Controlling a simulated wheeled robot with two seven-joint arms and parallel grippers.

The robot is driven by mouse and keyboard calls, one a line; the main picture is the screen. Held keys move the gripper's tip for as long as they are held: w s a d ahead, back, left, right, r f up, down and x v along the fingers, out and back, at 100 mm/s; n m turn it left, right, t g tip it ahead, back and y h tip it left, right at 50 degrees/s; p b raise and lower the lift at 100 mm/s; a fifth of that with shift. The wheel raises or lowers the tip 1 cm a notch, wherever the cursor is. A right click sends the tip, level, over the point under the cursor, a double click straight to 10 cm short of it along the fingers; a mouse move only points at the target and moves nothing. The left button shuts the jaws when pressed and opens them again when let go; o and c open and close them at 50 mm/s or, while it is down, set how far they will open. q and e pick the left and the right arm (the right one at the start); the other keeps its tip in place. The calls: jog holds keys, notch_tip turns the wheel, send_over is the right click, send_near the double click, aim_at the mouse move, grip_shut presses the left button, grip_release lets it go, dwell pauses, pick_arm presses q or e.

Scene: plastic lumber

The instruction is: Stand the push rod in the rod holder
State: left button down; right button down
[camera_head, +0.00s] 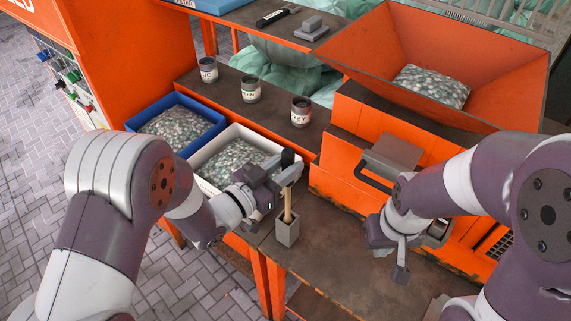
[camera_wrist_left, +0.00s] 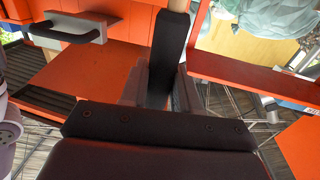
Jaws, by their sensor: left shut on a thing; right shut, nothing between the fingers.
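The push rod (camera_head: 288,206) has a pale wooden shaft and a black end piece at the top. It is upright, with its lower end in the opening of the grey square rod holder (camera_head: 287,232), which stands on the dark table. How deep it sits cannot be seen. My left gripper (camera_head: 287,177) is shut on the upper part of the rod. In the left wrist view the rod's black part (camera_wrist_left: 171,45) is between the fingers. My right gripper (camera_head: 400,268) is shut and empty, over the table to the right of the holder.
A white bin (camera_head: 210,187) and a blue bin (camera_head: 215,118) of pebbly flakes are at the left. Several labelled cups, one a grey cup (camera_head: 301,112), stand on the shelf behind. An orange machine with a hopper (camera_head: 345,50) and a black handle (camera_head: 370,177) is at the right. Table front is clear.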

aim_at(286, 189)
pick_arm(q)
jog(key=shift+f+b, duration=3.3)
jog(key=shift+f, duration=0.5)
jog(key=c, duration=0.8)
grip_release()
jog(key=shift+o, duration=0.2)
